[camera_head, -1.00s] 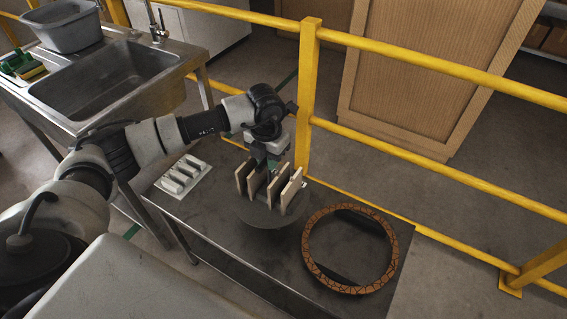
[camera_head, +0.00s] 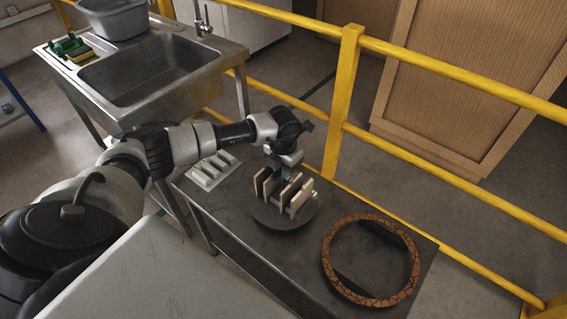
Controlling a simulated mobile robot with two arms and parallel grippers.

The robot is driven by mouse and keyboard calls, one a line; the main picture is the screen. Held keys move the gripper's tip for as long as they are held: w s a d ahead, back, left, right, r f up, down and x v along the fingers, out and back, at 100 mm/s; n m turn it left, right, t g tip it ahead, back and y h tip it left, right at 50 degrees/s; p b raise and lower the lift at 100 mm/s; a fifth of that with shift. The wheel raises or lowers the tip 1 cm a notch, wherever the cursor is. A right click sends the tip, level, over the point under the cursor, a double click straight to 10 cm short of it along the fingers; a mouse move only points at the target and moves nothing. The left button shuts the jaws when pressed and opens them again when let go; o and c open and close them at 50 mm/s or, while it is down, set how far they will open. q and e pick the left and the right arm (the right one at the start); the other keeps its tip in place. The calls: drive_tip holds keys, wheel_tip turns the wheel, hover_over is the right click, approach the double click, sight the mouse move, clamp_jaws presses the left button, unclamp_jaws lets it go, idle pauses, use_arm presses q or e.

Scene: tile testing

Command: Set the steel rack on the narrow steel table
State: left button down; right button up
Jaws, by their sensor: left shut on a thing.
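The steel rack (camera_head: 270,222) appears as a round dark grey plate with several pale tiles standing upright on it. It is over the middle of the narrow steel table (camera_head: 222,209), a dark low top. I cannot tell whether its base touches the tabletop. My left gripper (camera_head: 284,174) points down between the tiles and is shut on the rack. The fingertips and the exact grip point are hidden by the tiles. My right gripper is not in view.
A brown cracked-pattern ring (camera_head: 328,262) lies on the table's right part. A pale tray with several bars (camera_head: 211,170) lies at its left end. A yellow railing (camera_head: 344,100) runs behind the table. A steel sink (camera_head: 150,72) stands at the upper left.

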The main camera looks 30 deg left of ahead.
use_arm(q)
drive_tip(key=shift+r, duration=0.15)
drive_tip(key=c, duration=1.4)
unclamp_jaws()
drive_tip(key=shift+f, duration=0.2)
drive_tip(key=shift+c, duration=0.2)
drive_tip(key=o, duration=0.4)
drive_tip(key=shift+s, duration=0.1)
drive_tip(key=shift+r, duration=0.1)
wheel_tip(320, 180, up, 12)
drive_tip(key=shift+r+b, duration=0.1)
drive_tip(key=shift+b, duration=0.6)
